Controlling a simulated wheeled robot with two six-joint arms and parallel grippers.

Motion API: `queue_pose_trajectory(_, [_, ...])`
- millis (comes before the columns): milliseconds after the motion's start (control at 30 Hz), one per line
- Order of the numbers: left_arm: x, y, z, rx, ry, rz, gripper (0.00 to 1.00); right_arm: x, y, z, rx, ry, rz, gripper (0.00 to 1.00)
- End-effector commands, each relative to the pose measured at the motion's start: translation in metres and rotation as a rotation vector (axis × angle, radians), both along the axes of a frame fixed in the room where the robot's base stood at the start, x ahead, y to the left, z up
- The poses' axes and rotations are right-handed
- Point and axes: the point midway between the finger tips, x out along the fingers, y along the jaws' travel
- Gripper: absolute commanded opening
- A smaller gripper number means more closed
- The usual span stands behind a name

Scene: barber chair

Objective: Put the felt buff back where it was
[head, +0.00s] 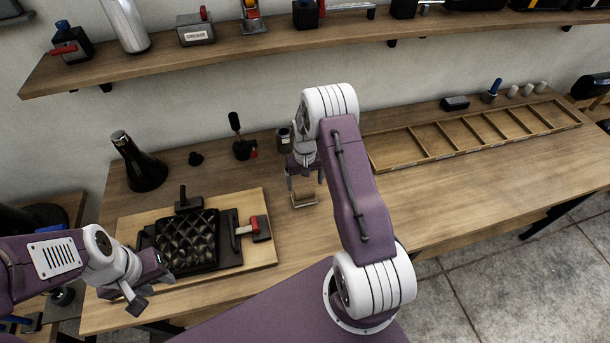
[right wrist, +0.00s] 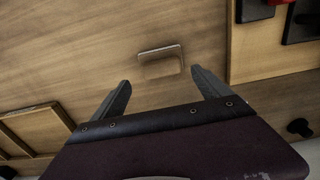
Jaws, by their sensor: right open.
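A small tan block, which looks like the felt buff (head: 304,199), lies on the workbench (head: 440,196) to the right of the wooden board. My right gripper (head: 304,184) is open, pointing down above it. In the right wrist view the buff (right wrist: 161,62) lies on the wood just beyond the two open fingertips (right wrist: 160,78), with nothing between them. My left gripper (head: 150,286) is at the board's front left corner, its fingers apart and empty.
A wooden board (head: 265,215) carries a black tufted pad (head: 187,243) and a red-handled clamp (head: 250,229). A divided wooden tray (head: 403,142) runs along the back right. A dark flask (head: 138,165) stands back left. The bench front right is clear.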

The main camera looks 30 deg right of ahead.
Motion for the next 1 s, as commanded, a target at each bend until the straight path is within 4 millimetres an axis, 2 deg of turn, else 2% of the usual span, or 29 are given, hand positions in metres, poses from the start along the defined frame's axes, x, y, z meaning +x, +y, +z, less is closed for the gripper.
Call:
queue_pose_trajectory(33, [0.0,0.0,-0.007,0.0,0.0,0.0,0.36,0.002,0.0,0.01,-0.001,-0.006,0.0,0.87])
queue_pose_trajectory(200, [0.0,0.0,-0.014,0.0,0.0,0.0,0.36,0.001,0.0,0.044,-0.001,-0.004,0.0,0.87])
queue_pose_trajectory(300, [0.0,0.0,-0.016,0.0,0.0,0.0,0.36,0.0,0.0,0.055,0.0,-0.002,0.0,0.87])
queue_pose_trajectory(467, [0.0,0.0,-0.016,0.0,0.0,0.0,0.36,-0.001,0.0,0.061,0.0,0.001,0.0,0.87])
queue_pose_trajectory(567, [0.0,0.0,-0.015,0.0,0.0,0.0,0.36,-0.008,0.011,0.073,0.0,-0.009,0.016,0.87])
queue_pose_trajectory(667, [0.0,0.0,-0.015,0.0,0.0,0.0,0.36,-0.038,0.041,0.102,0.0,-0.032,0.063,0.87])
queue_pose_trajectory(800, [0.0,0.0,-0.015,0.0,0.0,0.0,0.36,-0.105,0.084,0.134,0.001,-0.072,0.142,0.87])
queue_pose_trajectory(900, [0.0,0.0,-0.016,0.0,0.0,0.0,0.36,-0.149,0.101,0.143,0.003,-0.093,0.185,0.87])
queue_pose_trajectory(1000, [0.0,0.0,-0.016,0.0,0.0,0.0,0.36,-0.176,0.109,0.145,0.006,-0.105,0.208,0.87])
